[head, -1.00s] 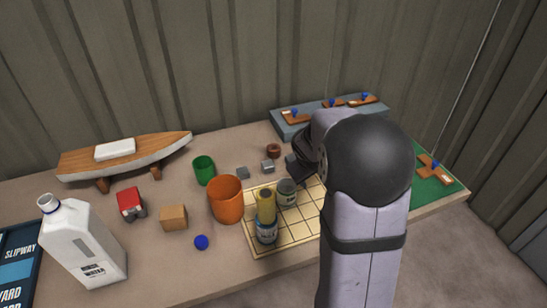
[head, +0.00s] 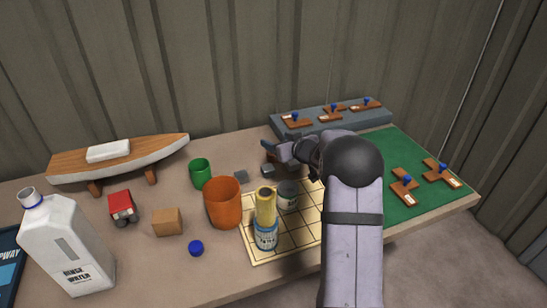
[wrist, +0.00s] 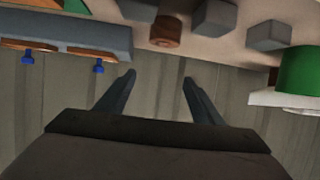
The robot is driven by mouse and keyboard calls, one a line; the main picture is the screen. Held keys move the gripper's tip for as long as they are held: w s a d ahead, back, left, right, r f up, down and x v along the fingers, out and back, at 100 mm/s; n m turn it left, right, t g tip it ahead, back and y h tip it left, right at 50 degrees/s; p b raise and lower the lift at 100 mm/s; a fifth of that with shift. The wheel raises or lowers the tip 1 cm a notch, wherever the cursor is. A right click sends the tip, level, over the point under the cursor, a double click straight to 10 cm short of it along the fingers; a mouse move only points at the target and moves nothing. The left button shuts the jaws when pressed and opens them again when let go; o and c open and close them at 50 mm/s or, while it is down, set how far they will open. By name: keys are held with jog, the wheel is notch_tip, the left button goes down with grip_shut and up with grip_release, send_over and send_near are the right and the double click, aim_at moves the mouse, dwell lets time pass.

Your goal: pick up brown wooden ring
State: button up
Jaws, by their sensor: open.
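The brown wooden ring (wrist: 166,30) lies on the bench in the wrist view, just above and slightly right of the middle of the gap between my fingertips. My gripper (wrist: 158,76) is open, with nothing between its fingers. In the head view my gripper (head: 270,150) reaches left from my arm, low over the back of the bench, and mostly hides the ring. The ring is apart from the fingers in the wrist view; the exact height gap cannot be told.
Small grey blocks (head: 267,170) lie close to the ring. A green cup (head: 200,173) and orange cup (head: 223,203) stand left. Cans stand on the gridded board (head: 285,240) in front. A grey-blue rack (head: 333,117) is at the right rear, against the corrugated wall.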

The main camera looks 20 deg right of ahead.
jog(key=shift+f, duration=1.5)
notch_tip(320, 180, down, 4)
jog(key=shift+r+b, duration=0.25)
jog(key=shift+b, duration=0.1)
jog(key=shift+w+a+f, duration=0.1)
jog(key=shift+w+a, duration=0.05)
jog(key=shift+w, duration=0.8)
jog(key=shift+w+f, duration=0.2)
jog(key=shift+w, duration=0.25)
jog(key=c, duration=1.1)
